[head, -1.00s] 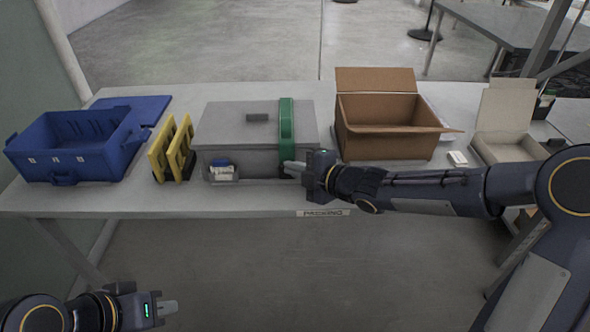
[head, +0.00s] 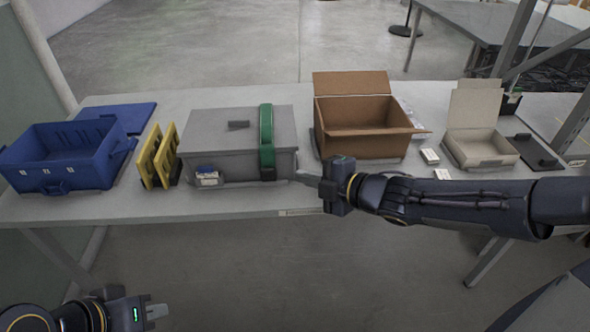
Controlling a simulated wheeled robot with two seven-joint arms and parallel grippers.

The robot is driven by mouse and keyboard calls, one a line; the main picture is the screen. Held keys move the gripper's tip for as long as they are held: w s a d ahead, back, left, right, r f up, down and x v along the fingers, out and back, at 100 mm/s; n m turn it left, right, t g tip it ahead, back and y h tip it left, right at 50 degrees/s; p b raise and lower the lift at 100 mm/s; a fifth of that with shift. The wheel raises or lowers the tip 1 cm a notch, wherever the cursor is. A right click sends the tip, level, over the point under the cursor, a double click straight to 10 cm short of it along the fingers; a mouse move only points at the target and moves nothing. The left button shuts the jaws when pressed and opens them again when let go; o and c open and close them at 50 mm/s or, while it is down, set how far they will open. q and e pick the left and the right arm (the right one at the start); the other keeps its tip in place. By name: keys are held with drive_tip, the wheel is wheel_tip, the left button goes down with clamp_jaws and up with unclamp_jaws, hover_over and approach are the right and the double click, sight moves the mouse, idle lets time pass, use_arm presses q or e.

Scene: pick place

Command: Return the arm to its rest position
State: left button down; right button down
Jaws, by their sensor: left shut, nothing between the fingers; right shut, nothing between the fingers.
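My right arm reaches in from the right across the front of the table (head: 250,200). Its gripper (head: 303,178) is shut and empty, just in front of the right front corner of the grey box (head: 235,160). I cannot tell whether it touches the box. My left gripper (head: 158,312) is shut and empty at the bottom left, in front of and below the table edge.
A blue crate (head: 60,178), yellow racks (head: 152,160), an open cardboard box (head: 360,146) and an open white box (head: 478,150) stand on the table. A green strap (head: 267,140) crosses the grey box. Small white boxes (head: 429,156) lie near the cardboard box. The floor in front is clear.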

drive_tip(key=shift+s+d, duration=0.1)
drive_tip(key=shift+d, duration=0.05)
idle(0.3)
drive_tip(key=s+d+r+m+h+p, duration=0.3)
drive_tip(key=d+r+m+h, duration=0.15)
drive_tip(key=d+m, duration=0.25)
drive_tip(key=s+d+r+m+h+p, duration=0.3)
drive_tip(key=d+m+h, duration=0.25)
drive_tip(key=d, duration=0.25)
drive_tip(key=s+a+m+g+y+p, duration=0.1)
drive_tip(key=s+m+g+y+p, duration=0.2)
drive_tip(key=s+m, duration=1)
drive_tip(key=s+g+p, duration=0.1)
drive_tip(key=s+p, duration=0.1)
drive_tip(key=s, duration=0.4)
drive_tip(key=shift+a+r, duration=0.2)
drive_tip(key=shift+r, duration=0.15)
drive_tip(key=shift+s, duration=0.1)
